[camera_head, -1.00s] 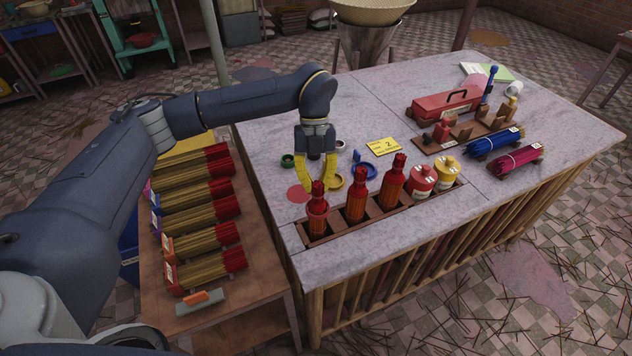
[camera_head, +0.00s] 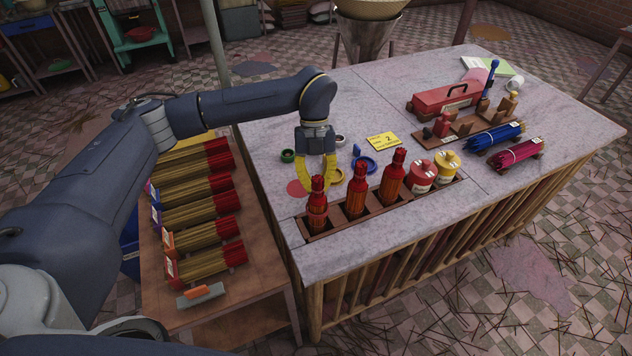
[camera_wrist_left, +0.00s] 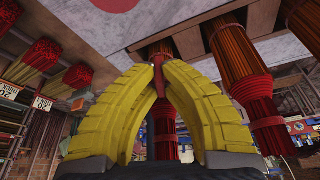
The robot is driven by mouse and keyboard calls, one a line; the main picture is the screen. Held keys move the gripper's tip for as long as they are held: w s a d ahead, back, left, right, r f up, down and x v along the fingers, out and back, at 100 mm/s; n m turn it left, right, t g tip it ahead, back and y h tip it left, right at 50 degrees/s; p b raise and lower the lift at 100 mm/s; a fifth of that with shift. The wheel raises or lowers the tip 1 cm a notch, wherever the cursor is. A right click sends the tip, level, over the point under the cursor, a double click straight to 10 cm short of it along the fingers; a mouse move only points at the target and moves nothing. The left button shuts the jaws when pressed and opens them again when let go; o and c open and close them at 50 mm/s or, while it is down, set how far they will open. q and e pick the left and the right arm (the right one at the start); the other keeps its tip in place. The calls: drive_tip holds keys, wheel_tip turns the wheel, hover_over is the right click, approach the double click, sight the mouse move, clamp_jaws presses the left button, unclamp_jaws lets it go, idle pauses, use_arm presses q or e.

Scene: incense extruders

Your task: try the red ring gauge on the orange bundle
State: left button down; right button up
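My left gripper (camera_head: 318,188) has yellow fingers that point down over the near left part of the marble table, just behind the leftmost red extruder (camera_head: 317,212). In the left wrist view its fingertips meet on a narrow dark red piece (camera_wrist_left: 158,75), apparently the red ring gauge seen edge-on. The gauge's ring is hidden in the head view. An orange-tagged bundle (camera_head: 205,237) of red-tipped sticks lies on the side shelf to the left, apart from the gripper. My right gripper is out of view.
Two more extruders (camera_head: 356,197) stand in the wooden rack beside red and yellow pots (camera_head: 446,166). An orange-handled tool (camera_head: 201,293) lies at the shelf's near end.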

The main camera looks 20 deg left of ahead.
use_arm(q)
drive_tip(key=shift+f, duration=1.15)
drive_tip(key=shift+r, duration=0.1)
idle(0.8)
wheel_tip(320, 180, up, 17)
idle(2.7)
